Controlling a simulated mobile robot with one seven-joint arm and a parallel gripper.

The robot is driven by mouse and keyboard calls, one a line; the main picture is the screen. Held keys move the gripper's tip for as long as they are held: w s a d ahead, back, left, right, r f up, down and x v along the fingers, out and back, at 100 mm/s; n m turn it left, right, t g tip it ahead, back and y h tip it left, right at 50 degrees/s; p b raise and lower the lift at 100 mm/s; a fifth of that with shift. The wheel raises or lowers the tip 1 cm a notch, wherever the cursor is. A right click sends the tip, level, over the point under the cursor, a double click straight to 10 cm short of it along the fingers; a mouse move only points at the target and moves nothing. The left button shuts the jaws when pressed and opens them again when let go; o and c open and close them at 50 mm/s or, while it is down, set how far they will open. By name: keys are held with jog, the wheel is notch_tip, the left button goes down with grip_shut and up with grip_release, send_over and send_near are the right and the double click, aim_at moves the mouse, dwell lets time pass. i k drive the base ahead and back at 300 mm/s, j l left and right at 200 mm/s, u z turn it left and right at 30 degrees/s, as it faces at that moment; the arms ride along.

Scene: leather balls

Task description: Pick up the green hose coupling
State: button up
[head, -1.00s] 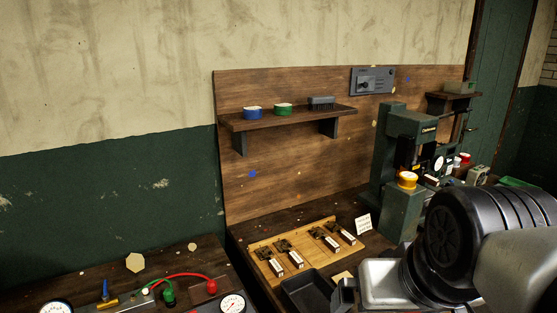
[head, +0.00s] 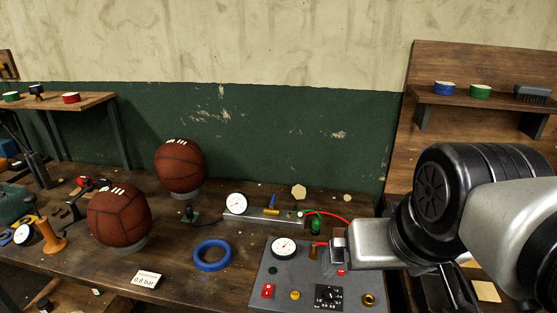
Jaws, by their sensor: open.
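The green hose coupling (head: 317,225) is small and stands on the workbench in the head view, by the right end of the gauge bar and close to a red hose (head: 337,217). My gripper (head: 338,246) is just right of and below it in the picture, apart from it. It is open, with its silver body seen from the side and its fingers small and partly overlapping. I see nothing held in it. My arm hides the bench to the right.
A grey control panel (head: 290,270) with gauge and buttons lies below my gripper. A gauge bar (head: 262,215), a blue ring (head: 212,256) and two leather balls, one front (head: 119,215) and one back (head: 180,166), stand left. A shelf (head: 480,97) hangs at right.

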aim_at(316, 224)
jog(key=z, duration=1.35)
jog(key=k+j+u, duration=0.1)
jog(key=u, duration=0.25)
jog(key=k+j+u, duration=0.1)
jog(key=j+u, duration=0.2)
jog(key=k+j+u, duration=0.1)
jog(key=u, duration=0.25)
jog(key=i+z, duration=0.2)
jog(key=z, duration=0.2)
jog(key=i+j+z, duration=0.2)
jog(key=z, duration=0.25)
